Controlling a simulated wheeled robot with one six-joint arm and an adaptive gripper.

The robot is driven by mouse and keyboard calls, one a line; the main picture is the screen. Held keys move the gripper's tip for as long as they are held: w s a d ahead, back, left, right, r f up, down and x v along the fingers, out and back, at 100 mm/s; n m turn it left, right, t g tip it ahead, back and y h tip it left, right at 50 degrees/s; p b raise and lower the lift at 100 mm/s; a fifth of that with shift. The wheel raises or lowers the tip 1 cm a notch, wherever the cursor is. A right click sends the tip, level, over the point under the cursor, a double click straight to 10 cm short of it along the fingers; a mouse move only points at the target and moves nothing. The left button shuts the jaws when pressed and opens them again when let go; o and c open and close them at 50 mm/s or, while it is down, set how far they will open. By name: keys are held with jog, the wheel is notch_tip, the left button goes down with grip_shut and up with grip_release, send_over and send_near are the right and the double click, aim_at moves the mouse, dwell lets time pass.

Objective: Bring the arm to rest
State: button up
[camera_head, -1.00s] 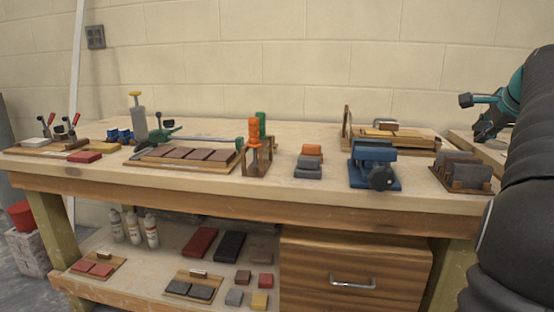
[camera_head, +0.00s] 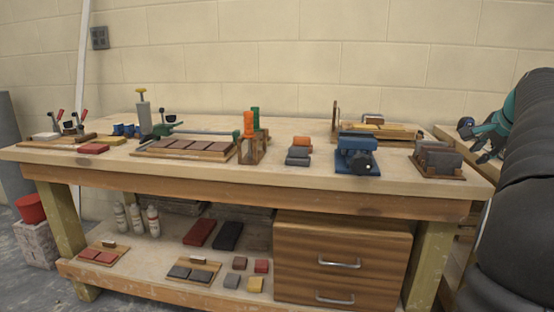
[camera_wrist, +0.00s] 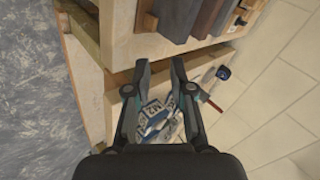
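My gripper (camera_wrist: 160,63) shows in the wrist view with its two dark fingers apart and nothing held between them. Beyond and below the fingers lie several printed bags (camera_wrist: 160,117), apart from the gripper as far as I can see. In the head view my black arm fills the right edge. Teal and dark parts at the arm's end show beside it, small and partly hidden, so the fingers cannot be made out clearly there.
A wooden workbench (camera_head: 240,178) carries clamps, an orange-handled tool, a blue vise (camera_head: 356,158) and a rack of dark blocks (camera_head: 437,160). Below are bottles, tiles and a drawer unit (camera_head: 341,262). A wooden edge (camera_wrist: 88,85) is close in the wrist view.

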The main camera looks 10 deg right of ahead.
jog(key=s+a+f+n+g+y, duration=0.1)
jog(key=s+a+f+n+g, duration=0.15)
jog(key=a+f+n, duration=0.5)
jog(key=s+a+f+n+g+y, duration=0.1)
jog(key=s+a+f+n, duration=0.25)
jog(key=a+f, duration=0.8)
jog(key=s+a+f+n, duration=0.1)
jog(key=s+a+n, duration=0.3)
jog(key=a, duration=0.9)
jog(key=s+a+f+n+t+y, duration=0.1)
jog(key=s+a+n, duration=0.3)
jog(key=s+a, duration=0.5)
jog(key=a+f, duration=0.1)
jog(key=a, duration=0.4)
jog(key=shift+s+a+y, duration=0.25)
jog(key=shift+s+y, duration=0.05)
jog(key=shift+s, duration=0.05)
jog(key=shift+f, duration=0.1)
